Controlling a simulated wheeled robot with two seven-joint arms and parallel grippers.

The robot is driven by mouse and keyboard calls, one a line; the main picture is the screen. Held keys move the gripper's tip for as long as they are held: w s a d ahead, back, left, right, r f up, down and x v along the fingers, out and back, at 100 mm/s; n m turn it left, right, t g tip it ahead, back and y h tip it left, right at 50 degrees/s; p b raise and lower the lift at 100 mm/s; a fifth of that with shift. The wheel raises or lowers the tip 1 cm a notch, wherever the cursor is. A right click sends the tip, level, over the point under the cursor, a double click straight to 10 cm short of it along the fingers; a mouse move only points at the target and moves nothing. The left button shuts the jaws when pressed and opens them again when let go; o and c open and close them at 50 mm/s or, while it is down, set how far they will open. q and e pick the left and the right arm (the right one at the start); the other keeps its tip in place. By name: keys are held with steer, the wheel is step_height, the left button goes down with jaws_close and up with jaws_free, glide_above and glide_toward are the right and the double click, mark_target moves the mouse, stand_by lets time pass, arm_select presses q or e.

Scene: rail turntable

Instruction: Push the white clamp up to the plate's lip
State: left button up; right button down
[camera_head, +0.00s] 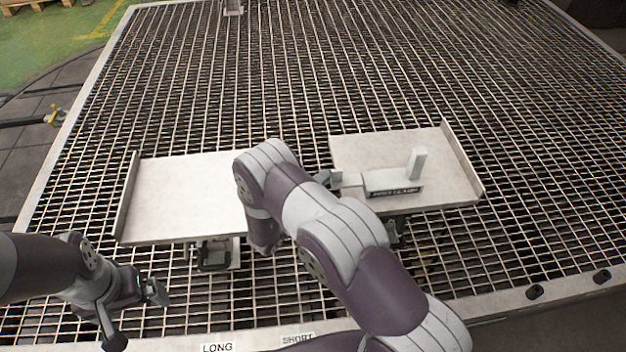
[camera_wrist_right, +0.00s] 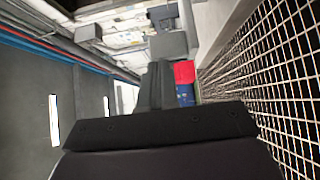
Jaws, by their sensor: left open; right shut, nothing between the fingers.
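The white clamp (camera_head: 392,180) lies on the right-hand plate (camera_head: 360,147), with an upright block at its right end and a black label on its front. The plate's raised lip (camera_head: 462,160) runs along its right edge, and a gap of bare plate shows between clamp and lip. My right gripper (camera_head: 325,178) is mostly hidden behind my right arm, at the clamp's left end; I cannot tell whether it touches. Its shut, empty fingers show in the right wrist view (camera_wrist_right: 160,85), with a grey block (camera_wrist_right: 168,45) just beyond. My left gripper (camera_head: 136,312) is open and empty over the grating at lower left.
A second plate (camera_head: 185,190) with a lip on its left side sits to the left. Brackets (camera_head: 217,255) show under its front edge. Labels LONG (camera_head: 217,348) and SHORT (camera_head: 298,339) are on the front rim.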

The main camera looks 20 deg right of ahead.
mark_target(375, 186)
steer(key=s+d, duration=0.1)
steer(key=d, duration=0.3)
steer(key=s+d+p, duration=0.1)
steer(key=d, duration=0.4)
steer(key=s+d+p, duration=0.1)
steer(key=d, duration=0.4)
steer(key=shift+s, duration=0.35)
arm_select(q)
steer(key=shift+r, duration=0.95)
